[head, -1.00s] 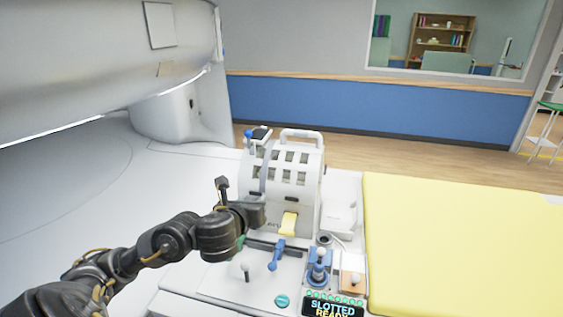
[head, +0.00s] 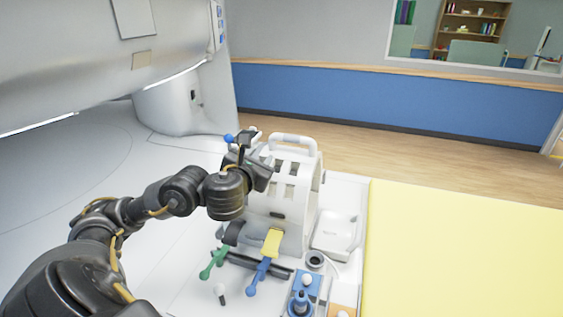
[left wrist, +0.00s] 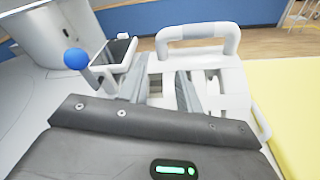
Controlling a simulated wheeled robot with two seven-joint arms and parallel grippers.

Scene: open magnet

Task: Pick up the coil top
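The coil top (head: 292,182) is a white slotted arched shell with a white bar handle (head: 293,141) on top. It stands upright on the white bed. The handle also shows in the left wrist view (left wrist: 197,36), beyond the fingers. My left gripper (head: 262,158) is at the upper left of the coil top, covering part of it in the head view. In the left wrist view its two grey fingers (left wrist: 160,87) are apart, with white slotted shell visible between and beyond them. Whether they touch the shell cannot be told. My right gripper is not in view.
A tilted mirror (left wrist: 114,54) with a blue knob (left wrist: 76,58) is beside the coil's left. Green (head: 214,262), blue (head: 259,276) and yellow (head: 272,243) levers are in front. A yellow pad (head: 465,255) lies right. The scanner bore (head: 80,60) is at upper left.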

